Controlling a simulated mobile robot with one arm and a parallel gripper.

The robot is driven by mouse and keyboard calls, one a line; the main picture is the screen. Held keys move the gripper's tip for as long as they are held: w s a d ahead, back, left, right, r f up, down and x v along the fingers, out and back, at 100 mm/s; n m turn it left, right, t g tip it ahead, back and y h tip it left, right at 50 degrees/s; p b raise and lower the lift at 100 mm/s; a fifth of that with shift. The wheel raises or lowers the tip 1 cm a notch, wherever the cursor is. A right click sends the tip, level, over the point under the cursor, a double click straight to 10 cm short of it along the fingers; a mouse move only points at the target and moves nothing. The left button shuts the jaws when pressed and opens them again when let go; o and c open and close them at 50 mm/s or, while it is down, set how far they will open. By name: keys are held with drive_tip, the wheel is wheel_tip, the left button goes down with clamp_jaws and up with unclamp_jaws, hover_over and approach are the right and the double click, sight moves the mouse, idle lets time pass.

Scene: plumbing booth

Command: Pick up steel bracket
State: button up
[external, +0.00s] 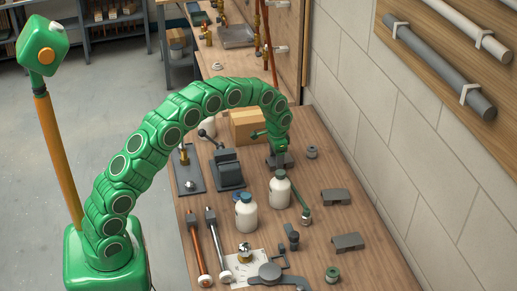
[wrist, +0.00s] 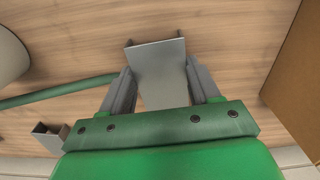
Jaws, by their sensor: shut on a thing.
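A grey steel bracket (wrist: 158,62), a bent channel-like piece with a flat face, sits between the two grey fingers of my gripper (wrist: 159,72) in the wrist view. The fingers are shut on its sides. In the external view my gripper (external: 281,153) is at the far part of the wooden bench, beside the cardboard box. The dark grey held piece shows only partly there, low at the bench top; I cannot tell whether it touches the wood. Two similar grey brackets (external: 335,197) (external: 348,242) lie on the bench nearer the camera.
The cardboard box (external: 247,126) stands close to my gripper. White bottles (external: 279,190) (external: 246,214), a grey vise (external: 227,170) and a green rod (wrist: 60,92) are nearby. A small metal fitting (external: 311,152) lies right of my gripper. The wall (external: 400,150) bounds the bench's right side.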

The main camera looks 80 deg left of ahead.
sight(274, 161)
drive_tip(key=shift+s+r, duration=0.1)
drive_tip(key=shift+r, duration=1.65)
drive_tip(key=shift+s+d+r, duration=0.2)
drive_tip(key=shift+s+r, duration=0.25)
drive_tip(key=shift+r, duration=0.1)
drive_tip(key=s+d+r, duration=0.5)
drive_tip(key=s+r, duration=0.3)
drive_tip(key=s, duration=0.4)
drive_tip(key=s+a+r, duration=0.2)
drive_tip(key=a+r, duration=0.4)
drive_tip(key=a, duration=0.2)
drive_tip(key=s+a+r, duration=0.3)
drive_tip(key=a+r, duration=0.3)
drive_tip(key=a, duration=0.2)
drive_tip(key=shift+m, duration=0.4)
drive_tip(key=shift+w+a+f, duration=1.4)
drive_tip(key=shift+w+f, duration=0.25)
drive_tip(key=shift+w, duration=0.15)
drive_tip(key=shift+w+a+f, duration=1.35)
drive_tip(key=shift+w+f, duration=0.25)
drive_tip(key=shift+w, duration=0.2)
drive_tip(key=shift+w+a+f, duration=1.4)
drive_tip(key=shift+w+f, duration=0.25)
drive_tip(key=shift+w, duration=0.15)
drive_tip(key=shift+w+f, duration=0.1)
drive_tip(key=shift+f, duration=0.05)
